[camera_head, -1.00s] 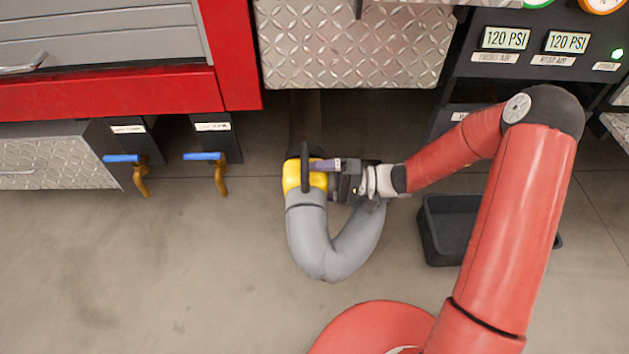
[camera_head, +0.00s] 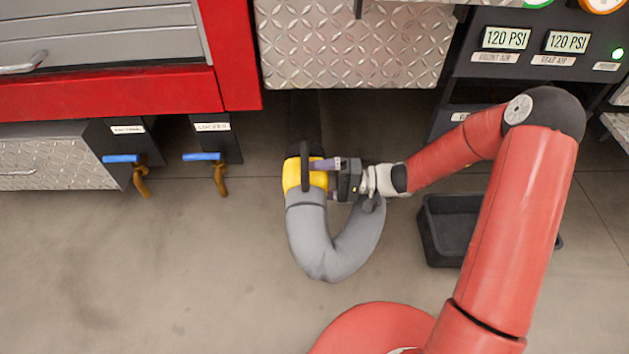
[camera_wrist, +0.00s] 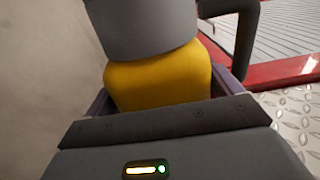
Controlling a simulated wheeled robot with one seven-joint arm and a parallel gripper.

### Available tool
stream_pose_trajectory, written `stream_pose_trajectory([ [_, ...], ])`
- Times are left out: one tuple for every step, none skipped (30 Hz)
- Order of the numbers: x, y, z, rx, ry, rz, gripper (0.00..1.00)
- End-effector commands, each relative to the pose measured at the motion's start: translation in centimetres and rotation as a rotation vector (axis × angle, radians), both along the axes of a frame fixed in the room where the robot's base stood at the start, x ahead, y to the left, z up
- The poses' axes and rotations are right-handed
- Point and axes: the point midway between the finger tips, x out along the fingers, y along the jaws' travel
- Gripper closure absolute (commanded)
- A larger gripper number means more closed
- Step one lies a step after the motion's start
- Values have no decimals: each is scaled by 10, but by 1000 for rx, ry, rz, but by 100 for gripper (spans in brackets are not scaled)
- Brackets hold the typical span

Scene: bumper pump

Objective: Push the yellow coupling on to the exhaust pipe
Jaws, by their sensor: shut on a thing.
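The yellow coupling (camera_head: 292,177) is on the end of a thick grey hose (camera_head: 310,235), with a black handle (camera_head: 305,165) across it. A dark pipe (camera_head: 306,115), which looks like the exhaust pipe, comes out from under the diamond-plate panel in line with the coupling's far end. I cannot tell whether the coupling's mouth touches the pipe or is around it. My gripper (camera_head: 322,178) is shut on the coupling from the right. In the wrist view the coupling (camera_wrist: 160,85) sits between the purple fingers, with the grey hose (camera_wrist: 150,28) beyond it.
A diamond-plate panel (camera_head: 350,45) overhangs the pipe. Two blue-handled valves (camera_head: 205,157) hang at the left below the red body. A black open bin (camera_head: 432,240) stands on the floor at the right. The floor left of the hose is clear.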

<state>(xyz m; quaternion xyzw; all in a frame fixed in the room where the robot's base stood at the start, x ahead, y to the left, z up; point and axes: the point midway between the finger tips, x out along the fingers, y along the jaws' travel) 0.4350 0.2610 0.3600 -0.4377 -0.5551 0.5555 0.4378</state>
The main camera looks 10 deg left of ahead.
Motion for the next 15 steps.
stream_pose_trajectory([
  [1,1,1,3,-1,1,65],
  [1,1,1,3,-1,1,65],
  [1,1,1,3,-1,1,65],
  [2,1,1,3,-1,1,65],
  [2,1,1,3,-1,1,65],
  [2,1,1,3,-1,1,65],
  [3,1,1,3,-1,1,65],
  [3,1,1,3,-1,1,65],
  [3,1,1,3,-1,1,65],
  [4,1,1,3,-1,1,65],
  [4,2,1,3,-1,1,65],
  [4,2,1,3,0,1,8],
  [4,2,1,3,0,1,4],
  [4,2,1,3,0,1,0],
  [4,1,1,2,-1,1,0],
])
